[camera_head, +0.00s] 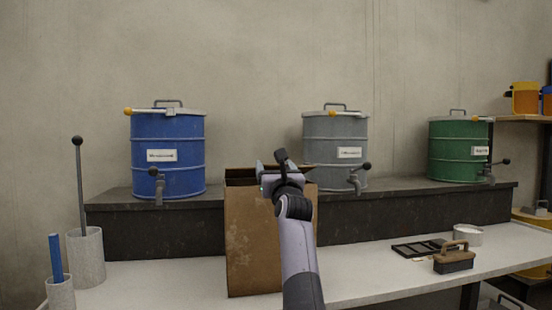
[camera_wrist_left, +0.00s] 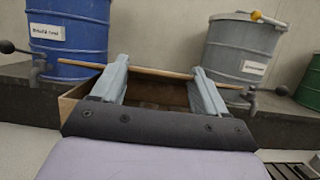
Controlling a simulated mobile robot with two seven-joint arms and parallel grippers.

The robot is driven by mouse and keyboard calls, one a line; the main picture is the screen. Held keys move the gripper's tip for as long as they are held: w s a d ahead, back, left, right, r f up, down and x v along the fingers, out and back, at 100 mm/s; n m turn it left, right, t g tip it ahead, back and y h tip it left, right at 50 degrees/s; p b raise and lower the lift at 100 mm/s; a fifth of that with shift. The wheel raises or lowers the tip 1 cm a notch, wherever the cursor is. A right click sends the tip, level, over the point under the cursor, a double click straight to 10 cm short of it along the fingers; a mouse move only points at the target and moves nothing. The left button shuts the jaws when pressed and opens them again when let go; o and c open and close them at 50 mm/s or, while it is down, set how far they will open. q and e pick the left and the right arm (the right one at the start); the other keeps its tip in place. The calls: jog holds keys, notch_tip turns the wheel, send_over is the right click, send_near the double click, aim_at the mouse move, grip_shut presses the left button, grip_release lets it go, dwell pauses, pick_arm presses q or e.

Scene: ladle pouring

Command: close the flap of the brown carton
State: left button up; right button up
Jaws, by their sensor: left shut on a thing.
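The brown carton (camera_head: 252,245) stands upright on the pale bench, and its top shows a dark opening. My left gripper (camera_head: 276,176) is over the carton's top at the right and hides part of it. In the left wrist view, the carton (camera_wrist_left: 78,96) lies beyond my left gripper (camera_wrist_left: 158,84). A thin tan edge, which looks like the flap (camera_wrist_left: 158,70), runs across between and past the two fingers. The gripper is shut on it, though the exact contact is hard to see. My right gripper is not in view.
Blue (camera_head: 168,175), grey (camera_head: 322,150) and green (camera_head: 455,150) drums with taps stand on a dark ledge behind. A brush (camera_head: 455,262), a dark tray (camera_head: 415,249) and a white bowl (camera_head: 467,236) are at right. Grey cups (camera_head: 86,260) stand at left.

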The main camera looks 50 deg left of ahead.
pick_arm(q)
jog(key=shift+d+f, duration=0.1)
jog(key=shift+f, duration=2.2)
jog(key=o, duration=1.5)
jog(key=shift+r, duration=0.15)
jog(key=shift+s+d, duration=0.1)
jog(key=shift+d, duration=0.1)
jog(key=shift+p+v, duration=0.55)
jog(key=shift+v, duration=2.9)
